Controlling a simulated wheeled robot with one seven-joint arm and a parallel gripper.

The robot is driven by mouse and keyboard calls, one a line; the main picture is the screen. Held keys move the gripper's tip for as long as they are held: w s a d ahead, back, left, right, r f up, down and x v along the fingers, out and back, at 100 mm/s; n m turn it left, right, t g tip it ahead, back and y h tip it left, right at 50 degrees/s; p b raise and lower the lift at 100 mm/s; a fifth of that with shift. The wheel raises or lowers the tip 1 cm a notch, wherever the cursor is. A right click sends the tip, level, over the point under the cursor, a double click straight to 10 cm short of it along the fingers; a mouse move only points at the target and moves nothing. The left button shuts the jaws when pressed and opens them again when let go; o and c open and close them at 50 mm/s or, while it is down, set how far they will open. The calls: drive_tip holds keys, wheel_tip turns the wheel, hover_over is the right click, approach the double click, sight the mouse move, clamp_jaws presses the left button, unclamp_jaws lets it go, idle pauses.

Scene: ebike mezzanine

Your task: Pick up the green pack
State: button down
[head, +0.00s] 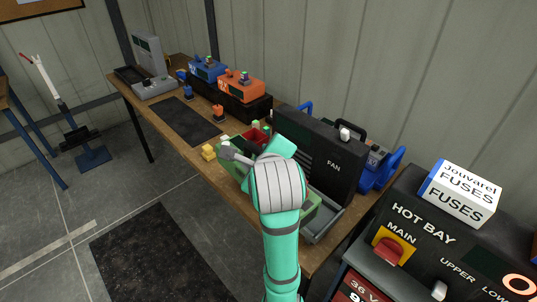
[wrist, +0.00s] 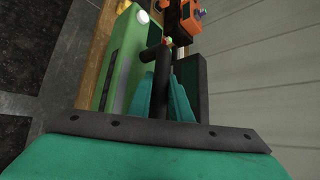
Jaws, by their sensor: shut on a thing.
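The green pack (head: 312,207) is on the wooden bench in the head view, largely hidden behind my arm. In the wrist view the green pack (wrist: 127,55) shows a dark window and a round white knob, left of my fingers. My gripper (wrist: 165,88) has its two teal fingers closed around a dark bar-like handle (wrist: 156,52) beside the green body. Where the handle joins the pack is hidden. In the head view the fingertips are mostly hidden by the wrist. I cannot tell whether the pack touches the bench.
A black case marked FAN (head: 333,165) stands close at the right. Orange (head: 242,86) and blue (head: 207,68) packs sit farther back. A dark mat (head: 183,121) is bare. A white FUSES box (head: 459,193) tops the HOT BAY panel.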

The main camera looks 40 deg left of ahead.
drive_tip(key=shift+s+r, duration=0.35)
drive_tip(key=shift+r, duration=0.25)
drive_tip(key=shift+s+d+f, duration=0.1)
drive_tip(key=shift+s, duration=0.5)
drive_tip(key=shift+s+r, duration=0.4)
drive_tip(key=shift+s, duration=0.8)
